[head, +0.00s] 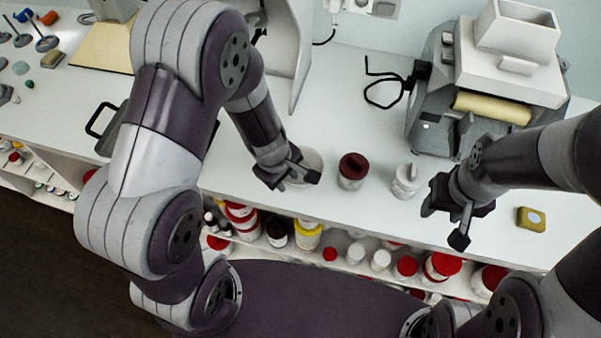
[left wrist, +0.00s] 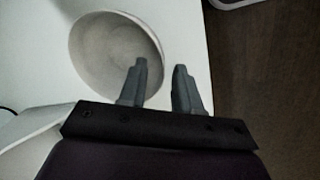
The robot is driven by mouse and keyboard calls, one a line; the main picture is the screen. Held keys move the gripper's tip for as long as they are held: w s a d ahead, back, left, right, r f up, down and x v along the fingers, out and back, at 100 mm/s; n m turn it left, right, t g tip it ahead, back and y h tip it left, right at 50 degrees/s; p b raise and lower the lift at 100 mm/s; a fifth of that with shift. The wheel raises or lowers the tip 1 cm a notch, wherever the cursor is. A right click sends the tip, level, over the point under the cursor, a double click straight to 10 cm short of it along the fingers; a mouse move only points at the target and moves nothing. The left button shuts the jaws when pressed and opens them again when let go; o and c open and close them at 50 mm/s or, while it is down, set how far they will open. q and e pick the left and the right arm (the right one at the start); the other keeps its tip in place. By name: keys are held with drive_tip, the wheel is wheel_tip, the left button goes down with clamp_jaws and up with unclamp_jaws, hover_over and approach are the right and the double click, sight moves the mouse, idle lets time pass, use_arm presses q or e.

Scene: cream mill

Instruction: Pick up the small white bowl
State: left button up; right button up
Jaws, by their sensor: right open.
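The small white bowl (head: 312,160) stands on the white counter, partly hidden behind my left gripper (head: 297,179) in the head view. In the left wrist view the bowl (left wrist: 105,50) is upright, its inside facing the camera. My left gripper (left wrist: 160,68) is open there, with one finger over the bowl's inside and the other outside the rim. The rim passes between the fingers; whether they touch it I cannot tell. My right gripper (head: 445,222) is open and empty over the counter's front edge, to the right.
A grey machine (head: 470,100) is at the back right. A yellow block (head: 531,219) lies at right. Several jars fill the shelf below.

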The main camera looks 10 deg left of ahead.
use_arm(q)
drive_tip(key=shift+s+r, duration=0.1)
clamp_jaws()
drive_tip(key=shift+r, duration=0.15)
